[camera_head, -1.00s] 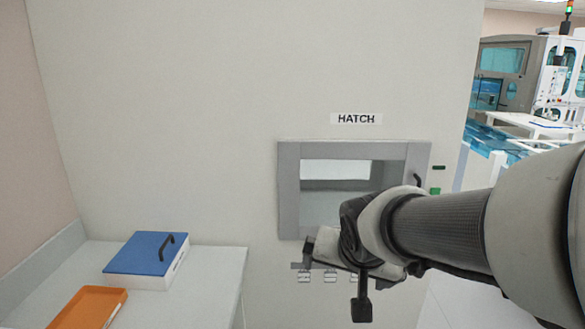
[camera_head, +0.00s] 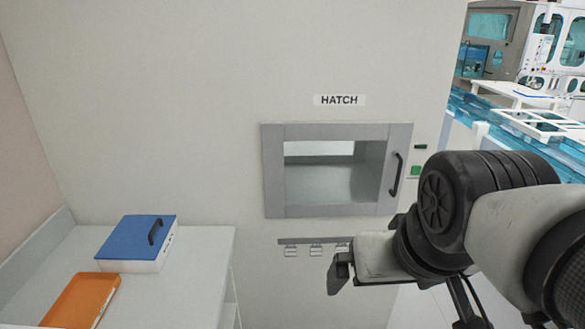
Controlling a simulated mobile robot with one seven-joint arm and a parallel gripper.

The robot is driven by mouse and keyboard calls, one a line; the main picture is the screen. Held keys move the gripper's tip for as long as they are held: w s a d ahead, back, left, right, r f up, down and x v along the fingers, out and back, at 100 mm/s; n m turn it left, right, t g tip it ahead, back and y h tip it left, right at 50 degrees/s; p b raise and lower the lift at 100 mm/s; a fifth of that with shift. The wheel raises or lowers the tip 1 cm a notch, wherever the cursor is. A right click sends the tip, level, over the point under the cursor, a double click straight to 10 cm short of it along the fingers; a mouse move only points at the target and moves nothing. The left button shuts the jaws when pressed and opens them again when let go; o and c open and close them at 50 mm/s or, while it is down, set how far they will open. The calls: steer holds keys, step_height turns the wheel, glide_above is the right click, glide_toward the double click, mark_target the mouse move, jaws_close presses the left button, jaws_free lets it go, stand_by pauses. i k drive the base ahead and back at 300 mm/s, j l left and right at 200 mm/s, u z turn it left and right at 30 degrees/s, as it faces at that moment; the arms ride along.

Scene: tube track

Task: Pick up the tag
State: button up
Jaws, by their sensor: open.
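No separate tag can be made out for certain. A narrow grey rail (camera_head: 287,241) is fixed to the wall under the hatch, with small pale pieces (camera_head: 291,252) hanging along it. They are too small to tell whether one is the tag. My gripper (camera_head: 340,274) is open, just below and in front of the right end of the rail. It is seen from the side, and no object shows between its fingers. My wrist and arm hide the area to its right.
A grey-framed hatch (camera_head: 273,170) with a dark handle (camera_head: 395,174) is above the rail. A green indicator (camera_head: 415,170) is at its right. On the left, a counter (camera_head: 205,255) holds a blue-lidded box (camera_head: 132,238) and an orange tray (camera_head: 82,300).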

mark_target(314, 251)
steer(key=i+j, duration=0.1)
steer(key=i+l, duration=0.15)
steer(key=l, duration=0.15)
steer(key=i+l, duration=0.2)
steer(key=i+l+u, duration=0.15)
steer(key=l, duration=0.2)
steer(key=i+l+u, duration=0.1)
steer(key=l, duration=0.25)
steer(key=i+l+u, duration=0.15)
steer(key=l, duration=0.25)
steer(key=u, duration=1.85)
